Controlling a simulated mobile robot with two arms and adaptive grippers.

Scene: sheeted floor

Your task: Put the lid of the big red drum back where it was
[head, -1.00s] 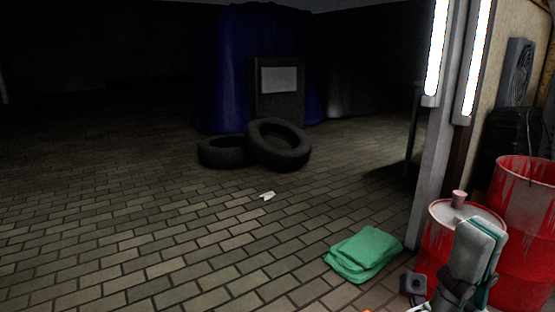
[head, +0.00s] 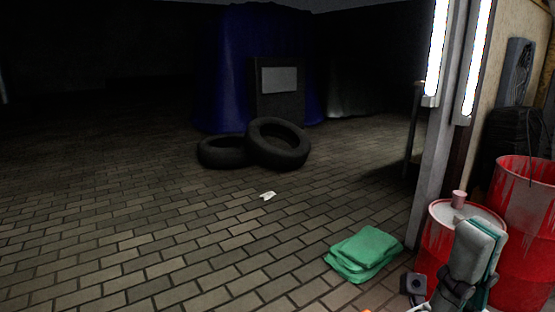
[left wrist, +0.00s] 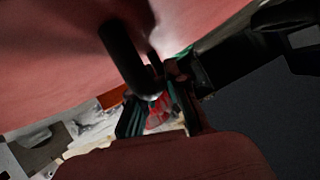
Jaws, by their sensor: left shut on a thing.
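The big red drum (head: 528,230) stands at the right edge of the head view, its top open and its streaked inner wall showing. In the left wrist view a broad red surface (left wrist: 50,50), which looks like the lid, fills the top. A dark bar-like handle (left wrist: 124,55) stands out from it. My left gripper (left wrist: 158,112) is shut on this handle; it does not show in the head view. My right gripper (head: 481,232), grey with teal pads, is in front of the smaller red drum. Whether its fingers are apart is unclear.
The smaller red drum (head: 438,242) has a pale top with a pink cup-like thing (head: 458,199) on it. A folded green cloth (head: 364,252) lies on the floor. Two tyres (head: 278,144) lie farther back. A lit post (head: 437,150) rises behind the drums. The left floor is clear.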

